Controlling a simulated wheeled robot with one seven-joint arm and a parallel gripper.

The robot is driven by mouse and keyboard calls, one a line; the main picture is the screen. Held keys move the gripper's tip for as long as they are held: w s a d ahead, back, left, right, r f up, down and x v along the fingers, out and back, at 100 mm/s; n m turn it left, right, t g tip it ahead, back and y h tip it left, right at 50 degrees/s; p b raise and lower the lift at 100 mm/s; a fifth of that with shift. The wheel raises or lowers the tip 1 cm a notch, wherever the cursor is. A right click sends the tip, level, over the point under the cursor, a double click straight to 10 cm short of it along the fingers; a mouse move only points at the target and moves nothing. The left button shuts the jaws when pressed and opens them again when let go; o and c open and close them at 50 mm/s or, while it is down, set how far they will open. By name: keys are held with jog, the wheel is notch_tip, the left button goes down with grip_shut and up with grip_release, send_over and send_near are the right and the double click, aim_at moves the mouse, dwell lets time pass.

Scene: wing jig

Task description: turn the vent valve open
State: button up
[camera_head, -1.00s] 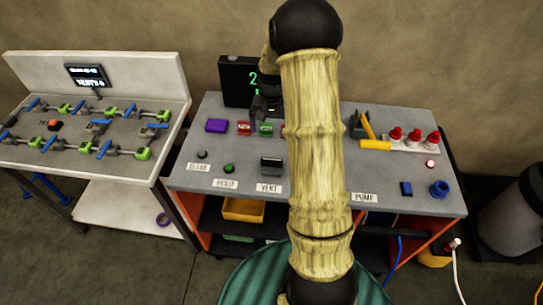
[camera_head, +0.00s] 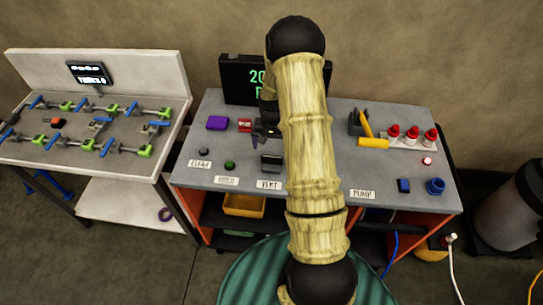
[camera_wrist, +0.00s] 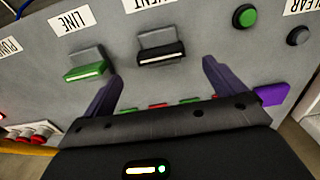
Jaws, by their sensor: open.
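The vent valve (camera_head: 271,163) is a grey block with a dark handle, behind the VENT label (camera_head: 269,185) on the grey console. In the wrist view the vent valve (camera_wrist: 161,46) shows a black handle with a pale stripe, lying crosswise. My gripper (camera_head: 264,143) is just behind the valve in the head view, partly hidden by my arm. In the wrist view my gripper (camera_wrist: 162,72) has its two purple fingers spread, empty, with the valve ahead of the gap between them. I see no contact with the handle.
A similar valve with a green handle (camera_wrist: 88,66) sits beside it at the LINE label (camera_wrist: 70,23). A green button (camera_head: 229,165) and a dark button (camera_head: 204,152) are to the left. A purple block (camera_head: 217,123) and red block (camera_head: 245,125) stand behind.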

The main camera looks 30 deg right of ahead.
aim_at(272, 158)
notch_tip(272, 158, down, 8)
jog(key=p, duration=0.2)
jog(key=shift+f+p, duration=0.1)
jog(key=shift+p, duration=0.2)
jog(key=shift+c, duration=0.2)
jog(key=c, duration=0.9)
